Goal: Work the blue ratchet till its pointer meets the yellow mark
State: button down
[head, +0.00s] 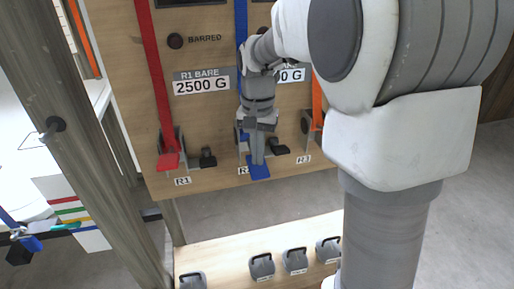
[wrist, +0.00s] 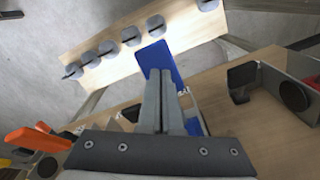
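The blue ratchet's flat handle (head: 259,171) sticks out at the bottom of the wooden board, under the blue strap (head: 241,20). The handle also shows in the wrist view (wrist: 156,57), beyond my fingertips. My gripper (head: 258,157) points down over the handle. The ratchet body is mostly hidden behind my gripper. I see no pointer or yellow mark.
A red ratchet (head: 169,160) stands left of the blue one and an orange strap (head: 317,105) right. Small black pieces (head: 208,157) sit between them. Below is a shelf (head: 220,262) with several grey weights (head: 262,266). A wooden post (head: 60,130) stands at left.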

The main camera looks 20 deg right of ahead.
jog(key=shift+f, duration=0.65)
notch_tip(320, 180, up, 8)
jog(key=p, duration=0.6)
jog(key=shift+w+r+p, duration=0.2)
jog(key=shift+w+p, duration=0.05)
jog(key=shift+p, duration=0.1)
